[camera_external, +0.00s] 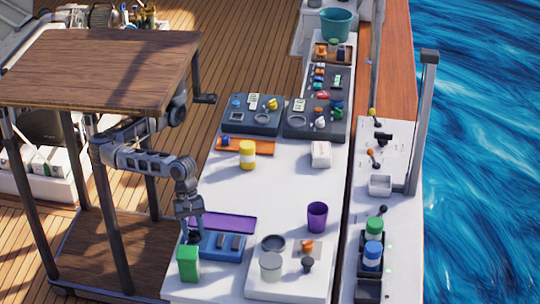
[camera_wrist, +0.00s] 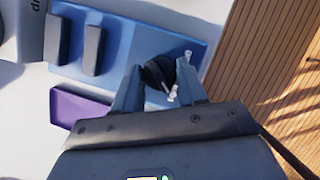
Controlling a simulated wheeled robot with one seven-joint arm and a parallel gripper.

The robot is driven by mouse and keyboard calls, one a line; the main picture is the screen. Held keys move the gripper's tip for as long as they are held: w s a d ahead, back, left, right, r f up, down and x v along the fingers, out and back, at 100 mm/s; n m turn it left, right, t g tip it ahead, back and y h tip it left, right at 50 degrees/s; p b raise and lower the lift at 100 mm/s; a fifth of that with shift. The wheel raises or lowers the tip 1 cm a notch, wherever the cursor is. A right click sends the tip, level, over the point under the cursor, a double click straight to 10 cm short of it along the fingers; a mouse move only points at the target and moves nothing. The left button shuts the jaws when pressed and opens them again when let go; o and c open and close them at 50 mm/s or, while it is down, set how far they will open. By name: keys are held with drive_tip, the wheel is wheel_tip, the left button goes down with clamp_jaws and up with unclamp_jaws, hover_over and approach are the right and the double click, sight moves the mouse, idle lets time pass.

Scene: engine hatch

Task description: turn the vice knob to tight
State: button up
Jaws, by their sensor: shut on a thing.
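The vice is a blue block (camera_external: 233,252) with two upright grey jaws, on the near left part of the white table; the jaws stand apart with a gap between them. In the wrist view its blue base (camera_wrist: 150,32) runs across the top, with the jaws to the left. The black vice knob (camera_wrist: 156,73) sits at the base's end, between the two blue-grey fingers of my gripper (camera_wrist: 161,82). My gripper (camera_external: 193,232) reaches down from above and is shut on the knob. A small silvery piece shows beside the knob. The fingers partly hide the knob.
A green box (camera_external: 188,263) stands close in front of my gripper. A purple tray (camera_external: 227,222) lies just behind the vice. To the right are a grey-white pot (camera_external: 270,267), a dark round dish (camera_external: 273,243) and a purple cup (camera_external: 317,217). The table's middle is mostly clear.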

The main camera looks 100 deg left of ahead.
idle(0.4)
drive_tip(key=o, duration=1)
drive_tip(key=p+v, duration=0.1)
drive_tip(key=v, duration=0.6)
drive_tip(key=shift+a+r+p, duration=0.2)
drive_tip(key=shift+r+p, duration=0.1)
drive_tip(key=shift+r, duration=0.05)
